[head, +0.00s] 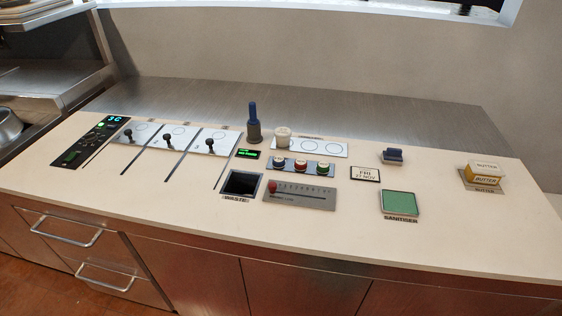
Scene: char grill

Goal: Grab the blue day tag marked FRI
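A small dark-blue block-like object (393,155) sits on the counter (450,232), right of centre. It may be the blue day tag, but it is too small to read any marking on it. Just left of and in front of it lies a pale, dark-edged plate (366,174) that reads FRI 27 NOV. My gripper is not in view.
A green sanitiser pad (399,203) lies in front of the blue object. Butter (485,173) stands at the right. Left are three round buttons (300,165), a slider panel (300,195), a square waste opening (241,184), a white cup (283,138) and an upright blue-topped object (253,122).

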